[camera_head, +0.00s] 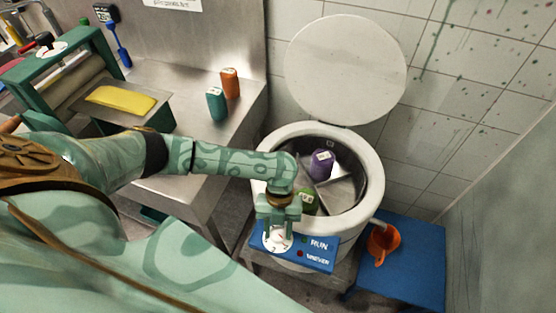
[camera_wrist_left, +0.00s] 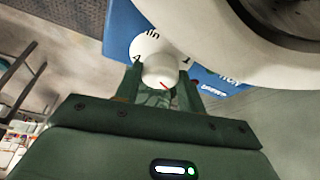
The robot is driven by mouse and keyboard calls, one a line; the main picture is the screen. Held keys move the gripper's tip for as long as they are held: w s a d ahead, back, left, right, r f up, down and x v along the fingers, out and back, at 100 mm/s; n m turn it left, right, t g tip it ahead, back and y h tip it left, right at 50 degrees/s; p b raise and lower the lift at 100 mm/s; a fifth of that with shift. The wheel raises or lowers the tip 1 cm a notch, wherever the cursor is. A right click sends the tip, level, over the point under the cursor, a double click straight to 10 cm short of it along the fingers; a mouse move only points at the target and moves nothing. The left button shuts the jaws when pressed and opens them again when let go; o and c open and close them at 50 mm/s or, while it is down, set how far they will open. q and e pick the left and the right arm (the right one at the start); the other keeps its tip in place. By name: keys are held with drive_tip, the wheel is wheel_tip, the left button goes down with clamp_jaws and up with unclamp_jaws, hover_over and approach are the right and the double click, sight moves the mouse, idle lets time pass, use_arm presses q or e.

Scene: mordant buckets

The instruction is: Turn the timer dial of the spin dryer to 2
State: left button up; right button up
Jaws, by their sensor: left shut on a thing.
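The spin dryer (camera_head: 372,193) stands right of the bench with its round lid (camera_head: 345,65) raised. Its blue control panel (camera_head: 318,252) carries the white timer dial (camera_head: 277,243), the word RUN and small lamps. My left gripper (camera_head: 278,230) reaches down over the panel, shut on the dial's knob. In the left wrist view the white knob (camera_wrist_left: 160,70) sits between the fingers. A red mark on it faces the lower right. The 4, the 1 and "min" show around it; the other numbers are hidden, so the exact setting cannot be told. My right gripper is not in view.
A purple canister (camera_head: 321,165) and a green one (camera_head: 308,202) are in the open drum. A teal can (camera_head: 216,104) and an orange can (camera_head: 230,84) stand on the metal bench. An orange funnel-like jug (camera_head: 383,242) is on the blue mat (camera_head: 425,262) at right.

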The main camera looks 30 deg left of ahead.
use_arm(q)
drive_tip(key=o, duration=1)
drive_tip(key=shift+c, duration=0.2)
drive_tip(key=p+v, duration=0.2)
drive_tip(key=v, duration=1.4)
drive_tip(key=shift+w+p, duration=0.15)
drive_tip(key=shift+p, duration=0.2)
drive_tip(key=shift+a, duration=0.1)
